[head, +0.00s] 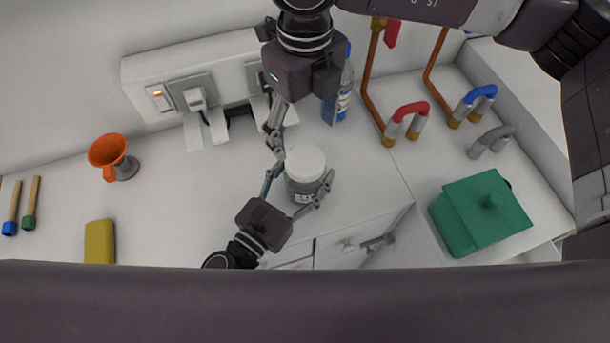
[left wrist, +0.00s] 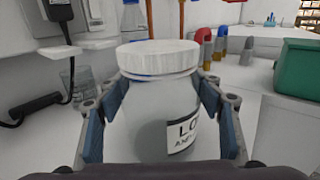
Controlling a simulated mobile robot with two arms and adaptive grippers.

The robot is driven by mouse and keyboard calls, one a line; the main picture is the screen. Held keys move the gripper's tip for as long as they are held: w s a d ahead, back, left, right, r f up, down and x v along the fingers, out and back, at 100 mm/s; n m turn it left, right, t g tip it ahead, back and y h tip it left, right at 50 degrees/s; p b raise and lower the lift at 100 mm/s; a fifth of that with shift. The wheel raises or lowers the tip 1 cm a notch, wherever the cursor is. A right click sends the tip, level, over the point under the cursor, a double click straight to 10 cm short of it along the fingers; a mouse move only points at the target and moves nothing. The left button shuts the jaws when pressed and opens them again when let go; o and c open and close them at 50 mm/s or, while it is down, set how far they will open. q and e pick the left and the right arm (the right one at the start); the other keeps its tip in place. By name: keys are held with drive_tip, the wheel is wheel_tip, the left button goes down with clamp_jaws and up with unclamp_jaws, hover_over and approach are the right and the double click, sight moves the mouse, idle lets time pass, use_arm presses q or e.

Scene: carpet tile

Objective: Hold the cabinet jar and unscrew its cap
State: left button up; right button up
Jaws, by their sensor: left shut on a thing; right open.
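The jar (head: 304,188) is a grey, translucent container with a white label and a white cap (head: 305,162). It stands upright on the white worktop. My left gripper (head: 297,193) is shut on the jar's body from the front, with one finger on each side. The left wrist view shows the jar body (left wrist: 152,120) between the fingers and the white cap (left wrist: 160,57) sitting on top, above them. My right gripper (head: 277,148) is open and points down from above, close behind and left of the cap. Whether it touches the cap I cannot tell.
A blue bottle (head: 338,100) stands behind the jar, near my right gripper. A wall socket strip (head: 190,75) runs behind. Copper pipes with red (head: 408,112) and blue (head: 480,95) handles, and a green lidded box (head: 480,213), are at right. An orange funnel (head: 107,151) and yellow sponge (head: 99,241) are left.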

sight(305, 160)
drive_tip(key=m, duration=0.4)
drive_tip(key=shift+m, duration=0.4)
drive_tip(key=m, duration=0.4)
drive_tip(key=shift+m, duration=0.4)
drive_tip(key=m, duration=0.4)
drive_tip(key=shift+m, duration=0.3)
drive_tip(key=m, duration=0.3)
drive_tip(key=shift+m, duration=0.4)
drive_tip(key=shift+f, duration=4)
